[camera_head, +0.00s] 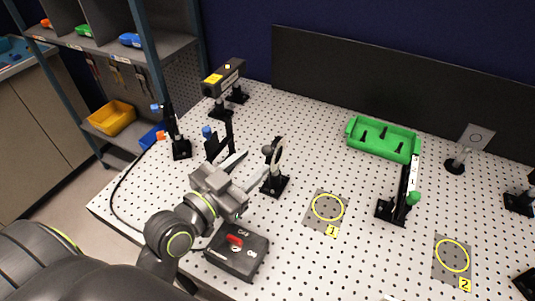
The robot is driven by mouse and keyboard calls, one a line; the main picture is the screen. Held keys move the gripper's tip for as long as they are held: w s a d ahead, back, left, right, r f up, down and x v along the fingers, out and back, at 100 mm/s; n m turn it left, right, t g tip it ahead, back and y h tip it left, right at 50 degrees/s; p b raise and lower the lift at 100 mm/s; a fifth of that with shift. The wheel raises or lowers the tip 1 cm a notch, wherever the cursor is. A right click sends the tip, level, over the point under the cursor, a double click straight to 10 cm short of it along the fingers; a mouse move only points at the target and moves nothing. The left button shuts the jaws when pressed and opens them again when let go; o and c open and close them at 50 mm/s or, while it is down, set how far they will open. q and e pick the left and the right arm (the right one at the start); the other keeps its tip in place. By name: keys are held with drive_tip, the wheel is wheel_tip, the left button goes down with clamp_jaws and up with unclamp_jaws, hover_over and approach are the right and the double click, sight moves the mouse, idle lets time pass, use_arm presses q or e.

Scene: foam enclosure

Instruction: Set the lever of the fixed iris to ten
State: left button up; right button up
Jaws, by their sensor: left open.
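The iris (281,157) appears to be the thin dark ring on a black post, standing on a black base (274,186) on the perforated table. It is seen nearly edge-on, so its lever and any scale marks are too small to make out. My left gripper (257,167) is just left of the ring. Its two pale fingers are spread apart and point right toward the post, with nothing visible between them. I cannot tell whether a fingertip touches the mount. My right gripper is not in view.
A black box with a red switch (235,240) sits below my left gripper. Black mounts (180,148) and a laser-like unit (224,77) stand behind. Marked pads 1 (327,207) and 2 (452,257), a green tray (383,138) and a tall mount (397,206) are rightward.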

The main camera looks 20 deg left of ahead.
sight(263, 153)
use_arm(q)
drive_tip(key=p+x, duration=0.1)
drive_tip(key=x, duration=0.4)
drive_tip(key=shift+w+r, duration=0.1)
drive_tip(key=shift+w+d+p, duration=0.15)
drive_tip(key=shift+w+p, duration=0.2)
drive_tip(key=shift+w, duration=0.1)
clamp_jaws()
